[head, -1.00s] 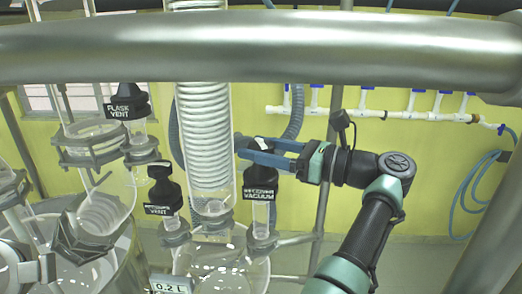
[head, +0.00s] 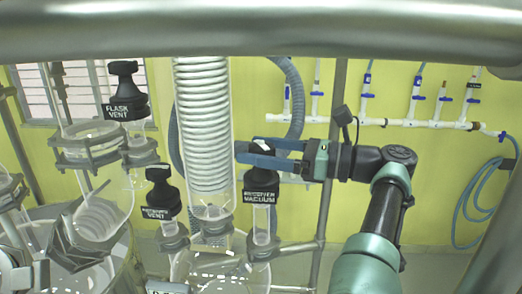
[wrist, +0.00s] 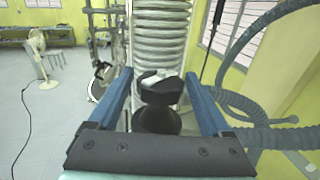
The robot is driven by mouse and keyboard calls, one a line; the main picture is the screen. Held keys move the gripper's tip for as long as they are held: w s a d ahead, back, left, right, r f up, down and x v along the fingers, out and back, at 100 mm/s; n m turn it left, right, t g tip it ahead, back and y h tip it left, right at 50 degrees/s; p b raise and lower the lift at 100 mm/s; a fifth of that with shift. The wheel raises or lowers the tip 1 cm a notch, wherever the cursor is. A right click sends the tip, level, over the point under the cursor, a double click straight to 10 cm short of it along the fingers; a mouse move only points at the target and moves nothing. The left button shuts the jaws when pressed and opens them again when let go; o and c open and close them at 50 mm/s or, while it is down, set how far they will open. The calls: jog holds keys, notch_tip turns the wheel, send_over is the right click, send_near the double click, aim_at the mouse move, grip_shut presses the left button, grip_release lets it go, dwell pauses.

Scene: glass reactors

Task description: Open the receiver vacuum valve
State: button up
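The receiver vacuum valve (head: 261,188) has a black knob on a glass stem, with a label reading VACUUM, right of the coiled glass column. My gripper (head: 262,153) reaches in from the right at the height of the knob top. In the wrist view, the knob (wrist: 160,90) with a pale mark on top stands between the two blue fingers of my gripper (wrist: 159,85). The fingers are apart, with a gap on each side of the knob. The near finger hides part of the knob in the head view.
The receiver vent valve (head: 160,193) and flask vent valve (head: 125,95) stand to the left. The coiled glass column (head: 203,130) is close behind the fingers. A metal rail (head: 250,30) crosses the top. Blue-handled taps on a white pipe (head: 435,124) line the yellow wall.

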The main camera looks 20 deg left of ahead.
jog(key=shift+w+m+t+p, duration=0.15)
jog(key=shift+m+t+p, duration=0.25)
jog(key=shift+t+p, duration=0.25)
jog(key=shift+t, duration=0.35)
jog(key=shift+s+m+t+p, duration=0.2)
jog(key=shift+m+t+p, duration=0.7)
jog(key=shift+t, duration=0.2)
jog(key=m+t, duration=0.1)
jog(key=t, duration=0.1)
jog(key=m+t+h, duration=0.1)
jog(key=m+t, duration=0.1)
jog(key=shift+f+h, duration=0.1)
jog(key=shift+h, duration=0.2)
jog(key=shift+m+t+h, duration=0.7)
jog(key=shift+m+t, duration=0.1)
jog(key=shift+t, duration=0.5)
